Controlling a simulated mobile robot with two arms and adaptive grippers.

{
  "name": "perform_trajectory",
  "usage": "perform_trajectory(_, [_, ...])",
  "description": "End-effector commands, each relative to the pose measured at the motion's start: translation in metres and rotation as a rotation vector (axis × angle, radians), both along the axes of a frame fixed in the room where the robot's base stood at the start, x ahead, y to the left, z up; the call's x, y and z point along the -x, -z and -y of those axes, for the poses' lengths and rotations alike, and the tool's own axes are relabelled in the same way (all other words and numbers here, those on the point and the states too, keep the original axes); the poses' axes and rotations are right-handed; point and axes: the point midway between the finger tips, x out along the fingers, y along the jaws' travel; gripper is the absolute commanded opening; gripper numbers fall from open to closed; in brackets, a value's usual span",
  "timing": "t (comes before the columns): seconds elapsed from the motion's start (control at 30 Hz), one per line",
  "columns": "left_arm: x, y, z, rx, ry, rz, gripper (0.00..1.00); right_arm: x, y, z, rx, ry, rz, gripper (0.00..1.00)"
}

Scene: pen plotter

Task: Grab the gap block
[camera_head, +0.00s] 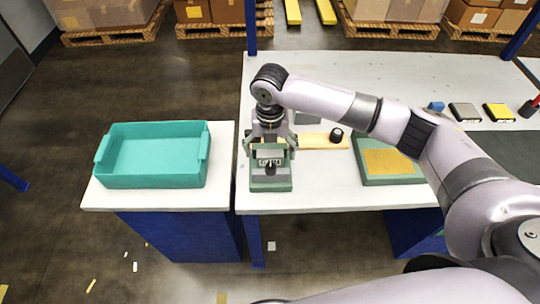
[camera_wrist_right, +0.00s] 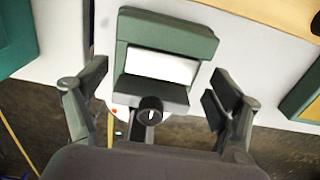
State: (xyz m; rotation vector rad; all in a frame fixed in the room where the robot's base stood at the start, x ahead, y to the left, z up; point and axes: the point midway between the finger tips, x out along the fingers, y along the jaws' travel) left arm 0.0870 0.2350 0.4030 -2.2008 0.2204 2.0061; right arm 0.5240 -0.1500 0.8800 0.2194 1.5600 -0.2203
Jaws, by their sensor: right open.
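A dark green block-like piece (camera_head: 271,184) stands at the left front of the white table; it looks like the gap block, though its name cannot be read. In the right wrist view the green piece (camera_wrist_right: 168,34) has a pale middle area, a dark grey lower part and a black round knob (camera_wrist_right: 150,108). My right gripper (camera_head: 270,147) is over it, pointing down. In the wrist view its two fingers are spread wide, one on each side of the piece, with space between (camera_wrist_right: 155,100). No contact shows. My left gripper is not in view.
A teal open bin (camera_head: 152,181) stands on the side table at left. A wooden strip (camera_head: 312,141) with a black knob and a green pad with a tan top (camera_head: 388,162) lie to the right. Small yellow and grey items lie at far right.

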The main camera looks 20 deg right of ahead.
Motion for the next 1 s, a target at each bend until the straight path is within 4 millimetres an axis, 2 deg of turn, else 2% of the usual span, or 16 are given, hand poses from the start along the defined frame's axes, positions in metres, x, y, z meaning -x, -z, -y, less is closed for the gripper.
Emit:
perform_trajectory(0.03, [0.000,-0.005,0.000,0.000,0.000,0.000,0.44,0.003,0.006,0.000,0.001,-0.001,-0.004,0.86])
perform_trajectory(0.2, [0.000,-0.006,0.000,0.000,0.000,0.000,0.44,0.002,0.025,0.000,0.000,0.000,-0.001,0.86])
perform_trajectory(0.47, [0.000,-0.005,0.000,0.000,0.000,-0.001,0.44,0.002,0.028,0.000,0.000,-0.001,0.001,0.86])
perform_trajectory(1.0, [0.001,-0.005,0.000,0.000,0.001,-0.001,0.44,0.002,0.028,0.000,0.000,-0.001,0.001,0.50])
